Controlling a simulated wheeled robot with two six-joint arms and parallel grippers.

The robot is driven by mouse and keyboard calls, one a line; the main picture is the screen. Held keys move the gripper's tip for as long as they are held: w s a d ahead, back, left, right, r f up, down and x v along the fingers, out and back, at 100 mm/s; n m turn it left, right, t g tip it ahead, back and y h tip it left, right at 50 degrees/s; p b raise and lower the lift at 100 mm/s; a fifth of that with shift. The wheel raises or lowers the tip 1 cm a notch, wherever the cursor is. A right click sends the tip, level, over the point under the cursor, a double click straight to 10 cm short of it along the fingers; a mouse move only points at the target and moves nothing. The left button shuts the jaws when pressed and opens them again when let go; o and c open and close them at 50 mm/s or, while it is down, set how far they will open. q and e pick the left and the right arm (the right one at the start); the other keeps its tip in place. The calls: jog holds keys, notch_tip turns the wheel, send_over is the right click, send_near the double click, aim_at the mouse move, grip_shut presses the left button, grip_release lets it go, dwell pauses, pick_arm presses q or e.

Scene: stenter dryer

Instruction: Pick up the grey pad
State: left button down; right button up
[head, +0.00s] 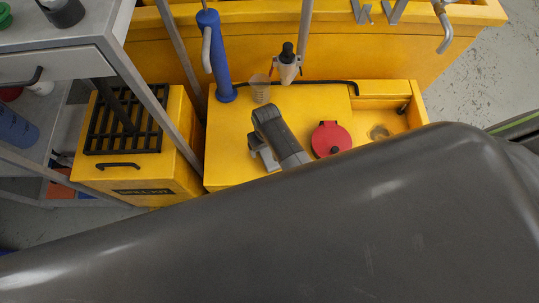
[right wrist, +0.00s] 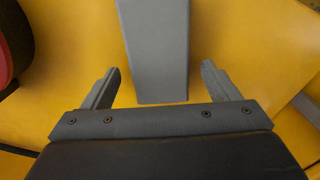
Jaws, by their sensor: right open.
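The grey pad (right wrist: 155,50) shows in the right wrist view as a long, flat-faced grey block over the yellow surface. It runs from the top edge down between the two fingers of my right gripper (right wrist: 161,72). The gripper is open, with a gap on each side of the pad; I cannot tell how far the fingers reach down beside it. In the head view my right gripper (head: 262,152) is low over the yellow worktop, partly covered by its own wrist. I cannot make out the pad separately there. My left gripper is not in view.
A red round lid (head: 332,138) lies right of the gripper on the yellow worktop (head: 230,125). A clear cup (head: 260,88), a dark-topped bottle (head: 288,65) and a blue cylinder (head: 216,55) stand behind. A yellow spill-kit box (head: 175,170) is at left. My dark arm hides the front.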

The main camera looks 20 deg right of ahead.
jog(key=c, duration=1.1)
jog(key=shift+c, duration=0.2)
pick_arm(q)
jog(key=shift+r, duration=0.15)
pick_arm(e)
jog(key=shift+r, duration=0.15)
